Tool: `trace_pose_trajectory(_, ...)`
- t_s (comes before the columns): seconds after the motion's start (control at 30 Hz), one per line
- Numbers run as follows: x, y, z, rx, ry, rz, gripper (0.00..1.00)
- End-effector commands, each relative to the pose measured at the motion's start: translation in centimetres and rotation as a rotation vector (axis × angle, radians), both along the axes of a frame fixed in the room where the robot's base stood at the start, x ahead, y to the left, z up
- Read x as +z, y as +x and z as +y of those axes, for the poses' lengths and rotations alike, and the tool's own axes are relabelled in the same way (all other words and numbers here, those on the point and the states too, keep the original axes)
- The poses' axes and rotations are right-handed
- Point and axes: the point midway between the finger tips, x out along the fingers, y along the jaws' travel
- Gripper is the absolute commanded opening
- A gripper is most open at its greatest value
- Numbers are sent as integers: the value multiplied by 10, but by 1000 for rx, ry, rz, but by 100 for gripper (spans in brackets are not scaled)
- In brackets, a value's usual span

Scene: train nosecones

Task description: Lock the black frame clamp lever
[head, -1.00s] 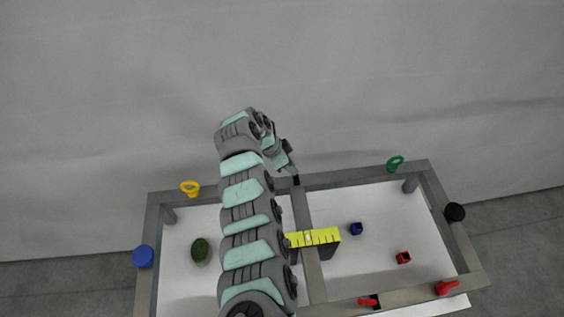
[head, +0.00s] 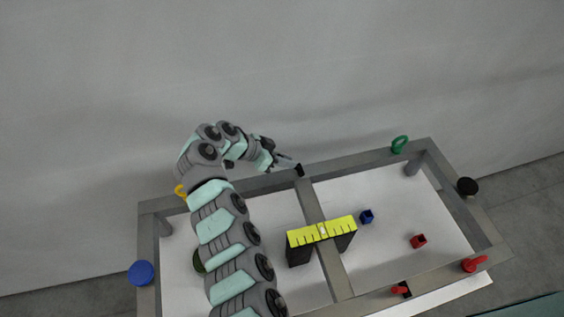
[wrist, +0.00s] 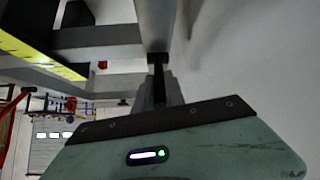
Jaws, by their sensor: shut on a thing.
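The grey frame (head: 235,188) stands around a white board. The black frame clamp lever (head: 299,170) is a small dark piece on its far rail, where the middle bar meets it. My gripper (head: 292,165) reaches it from the left, its fingers lying low and nearly sideways. In the wrist view my gripper (wrist: 158,88) is shut on the dark lever (wrist: 158,59), right against the grey frame (wrist: 155,25). The fingers hide part of the lever, and its exact angle cannot be told.
A yellow ruler-marked block (head: 322,231) straddles the middle bar. A green ring (head: 399,144), black knob (head: 467,187), blue knob (head: 141,273) and red lever (head: 474,264) sit around the frame. Blue (head: 367,216) and red (head: 418,241) pieces lie on the board.

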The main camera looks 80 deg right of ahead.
Motion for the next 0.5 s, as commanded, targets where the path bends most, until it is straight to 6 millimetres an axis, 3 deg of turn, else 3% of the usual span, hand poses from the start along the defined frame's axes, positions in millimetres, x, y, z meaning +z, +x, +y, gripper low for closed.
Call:
trace_pose_trajectory(0.27, -3, 1, 1, 3, 5, -2, 0)
trace_pose_trajectory(0.3, -3, 1, 1, 3, 5, -2, 18)
trace_pose_trajectory(0.5, -2, 0, 0, 2, 3, -1, 34)
